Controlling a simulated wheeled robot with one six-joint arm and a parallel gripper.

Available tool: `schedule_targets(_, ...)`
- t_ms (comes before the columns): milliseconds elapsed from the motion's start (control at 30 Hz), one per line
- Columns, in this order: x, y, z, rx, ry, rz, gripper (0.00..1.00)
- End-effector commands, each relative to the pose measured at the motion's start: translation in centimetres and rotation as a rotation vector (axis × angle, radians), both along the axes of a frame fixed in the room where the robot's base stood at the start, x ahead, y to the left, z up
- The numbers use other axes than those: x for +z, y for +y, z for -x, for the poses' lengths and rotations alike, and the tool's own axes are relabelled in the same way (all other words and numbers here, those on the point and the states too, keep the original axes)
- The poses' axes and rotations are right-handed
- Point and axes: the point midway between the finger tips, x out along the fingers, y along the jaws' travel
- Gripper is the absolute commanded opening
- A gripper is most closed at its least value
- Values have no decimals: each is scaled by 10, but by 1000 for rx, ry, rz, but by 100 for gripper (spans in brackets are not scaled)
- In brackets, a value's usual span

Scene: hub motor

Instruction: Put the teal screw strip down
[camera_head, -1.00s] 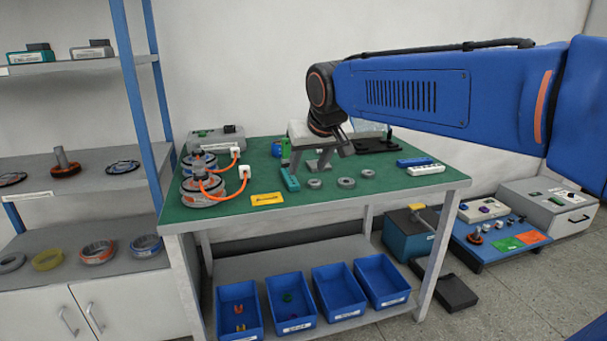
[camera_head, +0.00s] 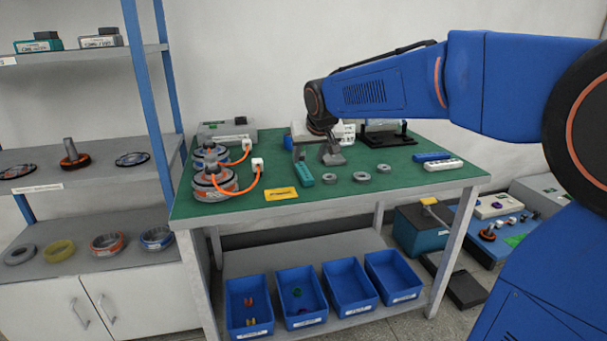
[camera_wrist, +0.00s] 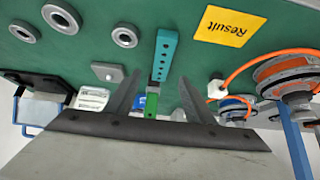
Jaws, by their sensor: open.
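The teal screw strip (camera_head: 303,174) lies on the green bench top (camera_head: 240,200), left of my gripper. In the wrist view the teal strip (camera_wrist: 166,52) extends away from just beyond the gap between my fingers. My gripper (camera_head: 316,158) is open; in the wrist view its two fingers (camera_wrist: 158,82) stand apart with the strip's near end between their tips in the picture. A bright green piece (camera_wrist: 152,104) shows between the fingers, close to the strip's near end. I cannot tell whether a finger touches the strip.
Grey rings (camera_head: 360,177) lie right of the strip. A yellow "Result" card (camera_head: 281,194) and hub motors with orange cables (camera_head: 213,184) lie left. Blue and white strips (camera_head: 443,164) lie at the right. Blue bins (camera_head: 302,297) stand on the shelf below.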

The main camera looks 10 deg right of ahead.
Motion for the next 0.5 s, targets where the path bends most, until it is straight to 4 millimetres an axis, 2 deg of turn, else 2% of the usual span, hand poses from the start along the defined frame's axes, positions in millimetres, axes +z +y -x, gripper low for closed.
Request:
schedule_targets(100, -10, 0, -8, 0, 2, 0, 48)
schedule_targets(367, -19, 0, -14, 0, 0, 0, 48)
schedule_targets(500, -34, 2, -22, 0, 2, 0, 48)
